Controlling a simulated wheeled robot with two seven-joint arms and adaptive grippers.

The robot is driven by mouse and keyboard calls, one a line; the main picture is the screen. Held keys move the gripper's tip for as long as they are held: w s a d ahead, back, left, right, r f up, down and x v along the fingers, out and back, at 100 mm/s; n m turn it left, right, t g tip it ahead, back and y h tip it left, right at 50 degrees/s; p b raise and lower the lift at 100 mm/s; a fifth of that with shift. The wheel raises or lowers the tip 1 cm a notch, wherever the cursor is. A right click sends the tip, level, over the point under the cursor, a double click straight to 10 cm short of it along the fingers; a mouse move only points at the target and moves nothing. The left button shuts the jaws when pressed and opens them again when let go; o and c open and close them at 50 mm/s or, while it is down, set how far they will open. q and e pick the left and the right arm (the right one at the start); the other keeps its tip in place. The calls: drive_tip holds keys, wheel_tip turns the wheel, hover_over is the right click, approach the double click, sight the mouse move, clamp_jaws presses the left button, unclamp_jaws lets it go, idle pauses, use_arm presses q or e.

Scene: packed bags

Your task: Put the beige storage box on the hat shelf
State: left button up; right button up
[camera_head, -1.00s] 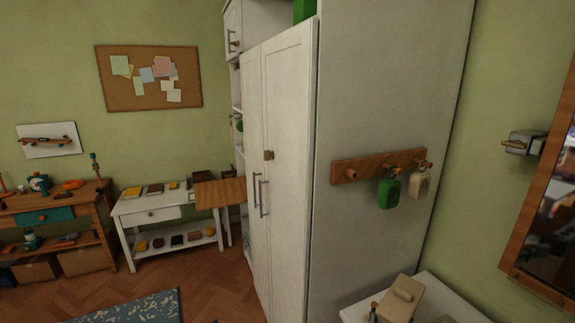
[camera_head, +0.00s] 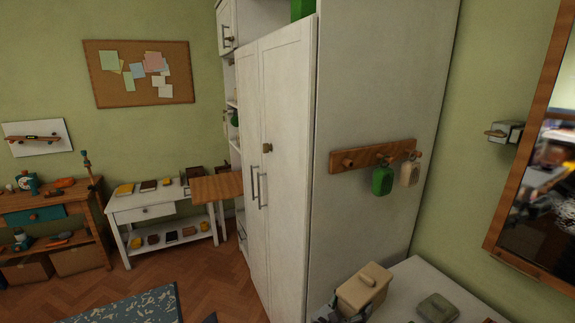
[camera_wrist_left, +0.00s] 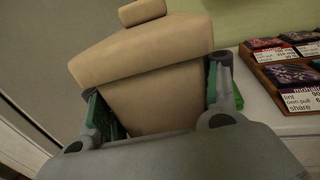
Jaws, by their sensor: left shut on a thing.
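The beige storage box (camera_head: 360,290) has a lid with a knob-like handle. It is at the lower middle of the head view, in front of the wardrobe's side panel and by the white table's left end. My left gripper (camera_head: 345,310) is shut on it. In the left wrist view the box (camera_wrist_left: 155,95) fills the space between the two green-padded fingers (camera_wrist_left: 158,108), its lid above them. I cannot tell which surface is the hat shelf. My right gripper is not in view.
A tall white wardrobe (camera_head: 285,160) stands in the middle. Its side carries a wooden hook rail (camera_head: 372,156) with a green and a beige tag-like item. A grey-green object (camera_head: 438,307) lies on the white table (camera_head: 405,285). A mirror (camera_head: 545,190) hangs at right.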

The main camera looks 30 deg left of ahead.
use_arm(q)
drive_tip(key=s+a+r+m+g+h, duration=0.6)
drive_tip(key=s+a+r+h, duration=0.1)
drive_tip(key=s+a+r, duration=0.3)
drive_tip(key=shift+s+a+r+m+h, duration=0.35)
drive_tip(key=shift+a+r, duration=0.1)
drive_tip(key=shift+a, duration=0.95)
drive_tip(key=shift+a+f, duration=0.2)
drive_tip(key=shift+f, duration=0.4)
drive_tip(key=shift+a+f, duration=0.1)
drive_tip(key=shift+a, duration=0.1)
